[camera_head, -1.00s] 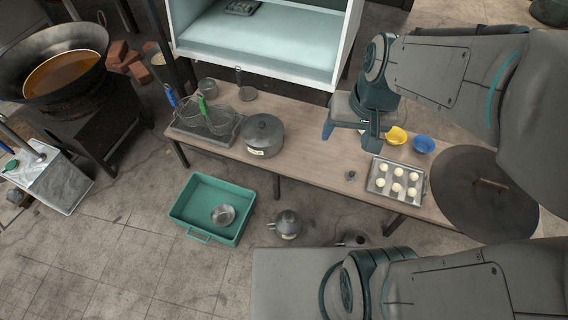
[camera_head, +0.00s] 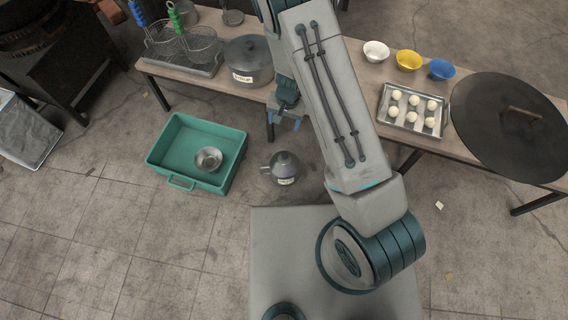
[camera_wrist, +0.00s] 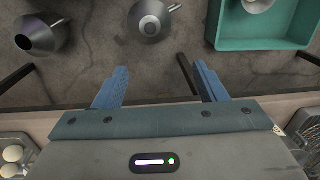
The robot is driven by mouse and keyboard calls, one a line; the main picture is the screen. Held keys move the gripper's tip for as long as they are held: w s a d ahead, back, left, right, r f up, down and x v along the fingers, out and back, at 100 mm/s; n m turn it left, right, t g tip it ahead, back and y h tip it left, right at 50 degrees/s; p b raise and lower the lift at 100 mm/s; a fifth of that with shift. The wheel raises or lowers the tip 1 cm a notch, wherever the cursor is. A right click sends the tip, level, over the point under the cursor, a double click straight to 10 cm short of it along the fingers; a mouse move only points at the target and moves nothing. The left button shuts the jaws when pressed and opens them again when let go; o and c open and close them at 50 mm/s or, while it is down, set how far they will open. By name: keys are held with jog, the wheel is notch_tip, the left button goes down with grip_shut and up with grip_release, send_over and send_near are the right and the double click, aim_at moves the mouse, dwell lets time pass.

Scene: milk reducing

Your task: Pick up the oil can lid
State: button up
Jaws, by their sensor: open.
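My gripper (camera_head: 284,118) is open and empty, hanging near the table's front edge; its two blue fingers also show in the wrist view (camera_wrist: 160,80). A rounded grey metal oil can (camera_head: 286,176) with a handle and a label stands on the floor below it, apart from the fingers. It also shows beyond the fingers in the wrist view (camera_wrist: 160,32). A dark round top (camera_wrist: 149,24), perhaps its lid, is on it. A second metal can (camera_wrist: 45,34) with a spout stands to the left in the wrist view; my arm hides it in the head view.
A teal crate (camera_head: 161,141) holding a metal bowl (camera_head: 208,160) stands left of the can. The table (camera_head: 207,88) carries a large lidded pot (camera_head: 250,64), wire baskets (camera_head: 202,44), a dough tray (camera_head: 384,105) and a big round lid (camera_head: 480,135).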

jog(key=h+b, duration=0.1)
jog(key=b, duration=0.4)
send_over(285, 155)
jog(key=f, duration=1.7)
jog(key=shift+s+d+f, duration=0.1)
jog(key=shift+s+f, duration=0.1)
jog(key=shift+f, duration=0.2)
jog(key=shift+w+a+f+b, duration=0.1)
jog(key=shift+f+b, duration=0.75)
jog(key=shift+f, duration=0.65)
jog(key=shift+w+a+f+b, duration=0.1)
jog(key=shift+f+b, duration=0.75)
jog(key=shift+f, duration=0.65)
jog(key=c, duration=1.4)
